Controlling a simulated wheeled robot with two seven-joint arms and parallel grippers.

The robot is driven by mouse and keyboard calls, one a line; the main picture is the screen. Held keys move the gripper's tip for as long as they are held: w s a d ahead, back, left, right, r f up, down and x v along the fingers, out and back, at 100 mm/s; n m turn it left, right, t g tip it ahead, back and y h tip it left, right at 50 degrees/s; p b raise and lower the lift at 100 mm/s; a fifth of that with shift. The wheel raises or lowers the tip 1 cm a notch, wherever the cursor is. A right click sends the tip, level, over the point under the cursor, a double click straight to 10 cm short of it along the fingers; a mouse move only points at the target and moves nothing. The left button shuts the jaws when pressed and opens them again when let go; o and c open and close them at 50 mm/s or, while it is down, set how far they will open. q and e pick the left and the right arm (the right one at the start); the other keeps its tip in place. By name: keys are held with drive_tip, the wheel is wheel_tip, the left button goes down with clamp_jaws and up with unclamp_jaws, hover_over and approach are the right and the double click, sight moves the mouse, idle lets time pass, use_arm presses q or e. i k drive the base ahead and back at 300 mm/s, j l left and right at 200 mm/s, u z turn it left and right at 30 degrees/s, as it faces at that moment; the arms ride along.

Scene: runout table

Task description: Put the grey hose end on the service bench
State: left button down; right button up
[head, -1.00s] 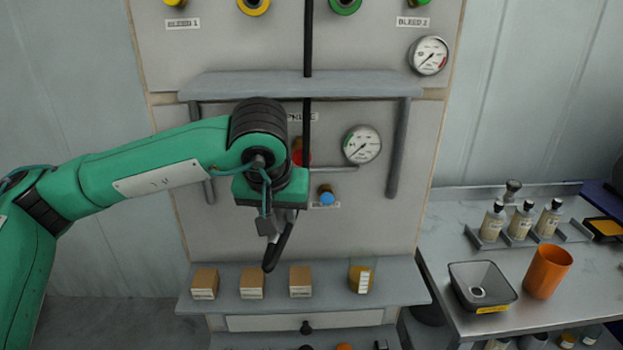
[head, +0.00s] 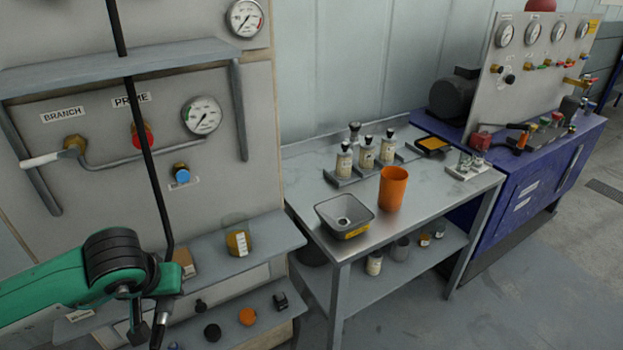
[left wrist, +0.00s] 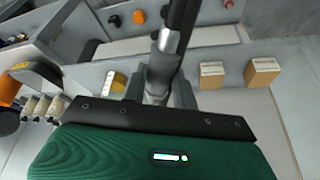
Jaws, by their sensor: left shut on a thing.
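My left gripper (head: 148,330) is at the lower left of the head view, in front of the panel's lower shelves. In the left wrist view its fingers (left wrist: 160,88) are shut on the grey hose end (left wrist: 169,42). The black hose (head: 141,120) runs from there up past the panel and out of the top of the head view. The hose end is held in the air, left of the steel bench (head: 300,182), which looks like the service bench; no label on it is readable. My right gripper is not in view.
On the steel bench stand a grey tray (head: 345,216), an orange cup (head: 392,188) and a rack of bottles (head: 366,158). Its front right top is fairly clear. A shelf (head: 205,262) with a glass beaker (head: 237,240) lies between. A blue cabinet (head: 540,180) stands beyond.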

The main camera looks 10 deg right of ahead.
sight(422, 191)
drive_tip(key=i+l+z, duration=0.2)
drive_tip(key=z, duration=0.25)
drive_tip(key=i+l+z, duration=0.3)
drive_tip(key=z, duration=0.15)
drive_tip(key=i+l+z, duration=0.15)
drive_tip(key=i+z, duration=0.15)
drive_tip(key=z, duration=0.15)
drive_tip(key=i+z, duration=0.15)
drive_tip(key=i, duration=0.95)
